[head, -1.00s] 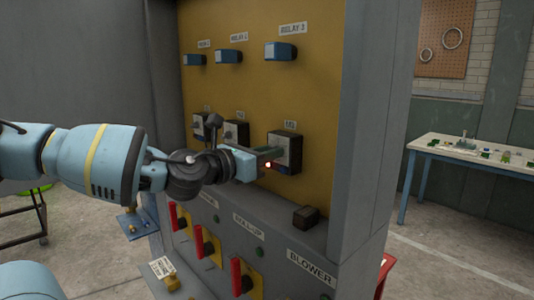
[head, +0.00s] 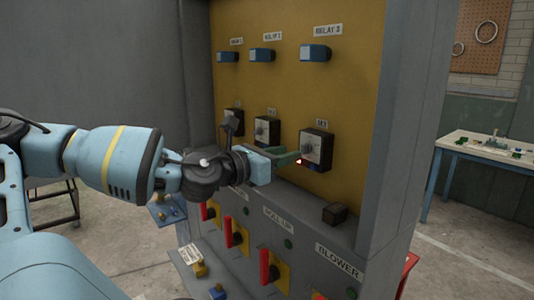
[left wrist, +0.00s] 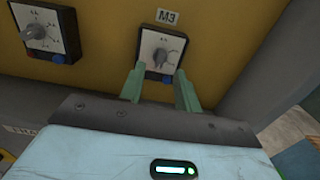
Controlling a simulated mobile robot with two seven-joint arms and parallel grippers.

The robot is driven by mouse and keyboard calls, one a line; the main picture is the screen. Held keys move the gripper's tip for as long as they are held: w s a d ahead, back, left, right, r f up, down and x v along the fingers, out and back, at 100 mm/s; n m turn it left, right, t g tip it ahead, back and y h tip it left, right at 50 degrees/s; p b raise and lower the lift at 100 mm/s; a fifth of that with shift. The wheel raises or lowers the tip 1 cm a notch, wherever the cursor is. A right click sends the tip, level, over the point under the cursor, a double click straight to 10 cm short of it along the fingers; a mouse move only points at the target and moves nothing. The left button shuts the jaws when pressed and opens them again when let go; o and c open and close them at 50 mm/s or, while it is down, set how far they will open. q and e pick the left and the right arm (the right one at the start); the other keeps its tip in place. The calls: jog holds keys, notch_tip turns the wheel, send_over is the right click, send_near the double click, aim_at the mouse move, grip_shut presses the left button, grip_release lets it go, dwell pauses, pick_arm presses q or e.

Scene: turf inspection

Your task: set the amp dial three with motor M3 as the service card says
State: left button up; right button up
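Amp dial three (head: 317,148) is a dark box with a pale face, the rightmost of the row on the yellow panel. In the left wrist view the dial (left wrist: 161,50) sits under a label reading M3, with a small grey knob on its face; its scale is too small to read. My left gripper (head: 297,158) is at the dial's left edge in the head view. In the left wrist view its green fingers (left wrist: 160,72) are apart, one each side of the dial's lower part, with nothing held. My right gripper is out of view. No readable service card shows.
A second dial (head: 265,130) is left of dial three. Blue relays (head: 316,53) are above. A small dark block (head: 335,214) lies on the ledge below. Red-handled switches (head: 265,266) stand under it. A grey post (head: 405,130) bounds the panel at right.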

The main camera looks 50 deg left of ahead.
pick_arm(q)
jog(key=s, duration=0.3)
jog(key=shift+a, duration=0.1)
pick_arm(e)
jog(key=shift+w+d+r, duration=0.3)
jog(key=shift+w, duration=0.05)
pick_arm(q)
jog(key=shift+f, duration=0.1)
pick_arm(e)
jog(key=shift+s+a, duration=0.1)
